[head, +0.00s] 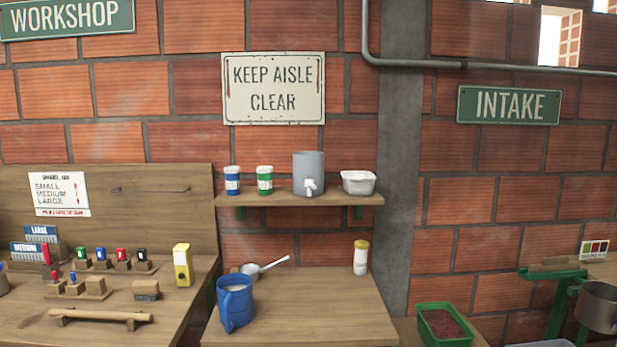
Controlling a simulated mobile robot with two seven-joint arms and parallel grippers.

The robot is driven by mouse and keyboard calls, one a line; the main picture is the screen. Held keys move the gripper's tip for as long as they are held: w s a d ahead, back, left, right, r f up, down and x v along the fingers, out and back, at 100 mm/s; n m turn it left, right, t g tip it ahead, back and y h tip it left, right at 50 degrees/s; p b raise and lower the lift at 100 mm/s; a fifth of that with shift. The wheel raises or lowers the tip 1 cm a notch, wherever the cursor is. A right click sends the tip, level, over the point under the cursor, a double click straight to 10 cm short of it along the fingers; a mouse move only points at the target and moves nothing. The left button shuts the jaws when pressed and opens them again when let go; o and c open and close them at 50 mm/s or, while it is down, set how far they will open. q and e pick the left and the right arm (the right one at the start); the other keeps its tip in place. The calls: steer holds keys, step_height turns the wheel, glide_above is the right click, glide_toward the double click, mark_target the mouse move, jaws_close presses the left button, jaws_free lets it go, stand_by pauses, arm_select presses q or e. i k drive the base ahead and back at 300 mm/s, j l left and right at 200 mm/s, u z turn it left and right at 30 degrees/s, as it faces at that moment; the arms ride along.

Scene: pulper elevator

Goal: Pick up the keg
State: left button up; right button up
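A grey cylindrical container with a white tap low on its front, which looks like the keg (308,172), stands upright on the wooden wall shelf (350,199). It sits between a green-labelled jar (265,180) on its left and a small metal tub (358,182) on its right, with small gaps. Neither of my grippers shows in the head view, so nothing is seen touching the keg.
A blue-labelled jar (232,180) is at the shelf's left. A workbench (110,335) with small tools lies left; a green crate (445,325) sits lower right.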

mark_target(307, 165)
steer(key=i+l+z, duration=0.1)
steer(key=i+z, duration=0.35)
steer(key=i, duration=0.45)
